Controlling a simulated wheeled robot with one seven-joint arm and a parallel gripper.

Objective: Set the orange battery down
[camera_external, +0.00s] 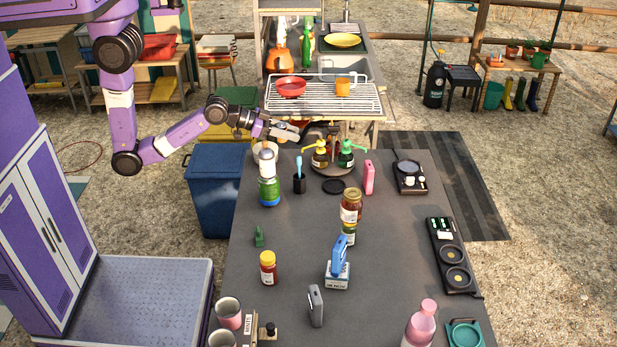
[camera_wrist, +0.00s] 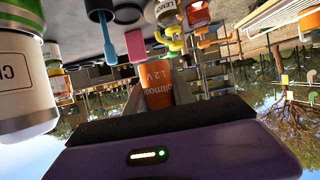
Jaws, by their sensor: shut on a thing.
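The battery is too small to make out clearly there.
The wire rack (camera_external: 365,97) stands behind. The table's centre-left has bare room.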

